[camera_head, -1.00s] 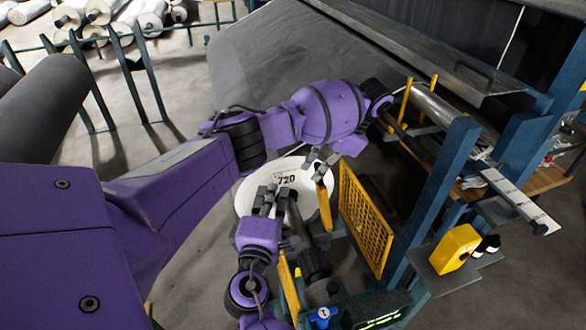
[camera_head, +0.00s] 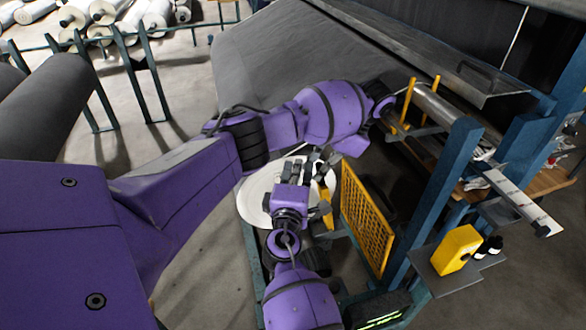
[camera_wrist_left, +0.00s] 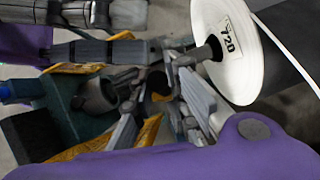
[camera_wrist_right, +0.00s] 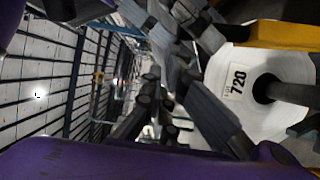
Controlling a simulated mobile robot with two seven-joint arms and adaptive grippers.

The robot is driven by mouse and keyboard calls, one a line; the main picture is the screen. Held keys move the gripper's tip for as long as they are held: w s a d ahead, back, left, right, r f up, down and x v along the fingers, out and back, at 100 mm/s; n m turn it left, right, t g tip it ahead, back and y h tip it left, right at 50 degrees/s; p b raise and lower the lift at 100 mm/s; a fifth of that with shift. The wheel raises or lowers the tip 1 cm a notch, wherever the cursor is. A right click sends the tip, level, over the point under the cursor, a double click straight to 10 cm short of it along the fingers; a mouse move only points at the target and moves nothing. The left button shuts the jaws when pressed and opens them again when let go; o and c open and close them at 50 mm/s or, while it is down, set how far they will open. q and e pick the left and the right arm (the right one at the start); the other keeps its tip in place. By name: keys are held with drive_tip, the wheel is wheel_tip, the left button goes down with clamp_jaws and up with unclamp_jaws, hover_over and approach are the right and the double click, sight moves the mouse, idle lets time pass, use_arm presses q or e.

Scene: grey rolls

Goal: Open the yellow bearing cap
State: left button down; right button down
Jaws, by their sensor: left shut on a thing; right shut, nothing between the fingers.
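The yellow bearing cap (camera_head: 327,210) is a narrow upright piece in front of the white roll end in the head view. It shows as a yellow bar at the top right of the right wrist view (camera_wrist_right: 283,36). My left gripper (camera_head: 328,158) reaches over from the right side and is shut on the cap near its end. My right gripper (camera_head: 304,176) is shut and empty, just left of the cap and close to the left gripper's fingers. The two hands overlap, so the exact grip and the bearing under the cap are partly hidden.
The white roll end (camera_head: 258,195) with its label and shaft (camera_wrist_right: 290,91) lies behind the grippers. A yellow mesh guard (camera_head: 364,220) and a blue post (camera_head: 435,195) stand close on the right. A yellow box (camera_head: 455,249) sits on a shelf.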

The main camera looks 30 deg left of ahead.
use_arm(q)
drive_tip(key=shift+s+d+f, duration=0.2)
drive_tip(key=shift+s+f, duration=0.05)
drive_tip(key=shift+f, duration=0.45)
use_arm(e)
drive_tip(key=shift+f, duration=0.25)
drive_tip(key=shift+w+d+r, duration=0.4)
drive_tip(key=shift+w+d, duration=0.35)
drive_tip(key=shift+w, duration=0.05)
use_arm(q)
drive_tip(key=c, duration=2.1)
unclamp_jaws()
drive_tip(key=o, duration=0.4)
drive_tip(key=shift+w, duration=0.15)
drive_tip(key=shift+w+a+r, duration=0.1)
drive_tip(key=shift+r, duration=0.05)
use_arm(e)
drive_tip(key=shift+w, duration=0.15)
use_arm(q)
drive_tip(key=shift+r, duration=0.1)
use_arm(e)
drive_tip(key=shift+a, duration=0.1)
